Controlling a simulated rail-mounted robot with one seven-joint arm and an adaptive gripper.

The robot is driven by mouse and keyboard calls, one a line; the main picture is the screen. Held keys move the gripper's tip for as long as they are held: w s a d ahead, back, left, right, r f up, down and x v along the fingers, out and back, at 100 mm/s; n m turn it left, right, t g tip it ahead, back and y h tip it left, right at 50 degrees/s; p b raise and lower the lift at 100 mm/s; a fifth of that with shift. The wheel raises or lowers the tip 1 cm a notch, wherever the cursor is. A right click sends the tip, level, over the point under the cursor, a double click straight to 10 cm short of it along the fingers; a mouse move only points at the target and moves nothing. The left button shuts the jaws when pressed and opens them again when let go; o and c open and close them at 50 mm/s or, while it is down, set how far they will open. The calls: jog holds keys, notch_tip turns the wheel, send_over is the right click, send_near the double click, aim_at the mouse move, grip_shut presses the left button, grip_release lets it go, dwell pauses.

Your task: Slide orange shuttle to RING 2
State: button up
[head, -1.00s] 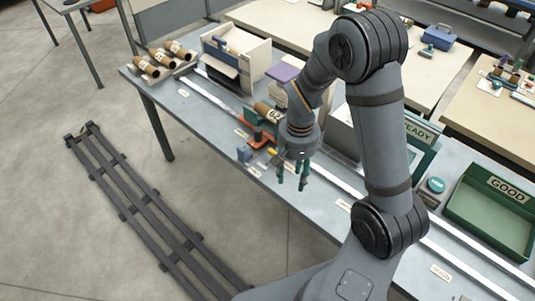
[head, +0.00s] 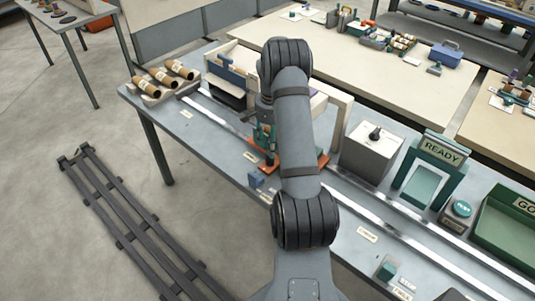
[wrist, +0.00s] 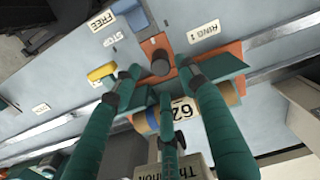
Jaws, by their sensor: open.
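The orange shuttle (head: 325,160) sits on the metal rail, partly hidden by my arm in the head view. In the wrist view its orange plate (wrist: 232,50) carries a green cradle and a brown tube (wrist: 212,103) marked 62. A dark round knob (wrist: 160,63) stands at its front edge. My gripper (wrist: 157,72) is open above the shuttle, with green fingers on either side of the knob; contact cannot be told. The gripper also shows in the head view (head: 268,150). A RING 1 label (wrist: 204,31) lies beside the shuttle. I cannot read a RING 2 label.
A yellow lever (wrist: 102,72) and a blue block (wrist: 129,13) are near the STOP and FREE labels. Along the rail to the right stand a grey box (head: 370,155), a green READY frame (head: 440,150) and a green tray (head: 505,220). Tubes (head: 160,80) rest at the left.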

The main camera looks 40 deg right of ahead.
notch_tip(320, 180, down, 6)
jog(key=shift+w+r+p, duration=0.1)
jog(key=shift+r+p, duration=0.05)
jog(key=shift+p, duration=0.3)
jog(key=c, duration=0.3)
jog(key=c, duration=0.8)
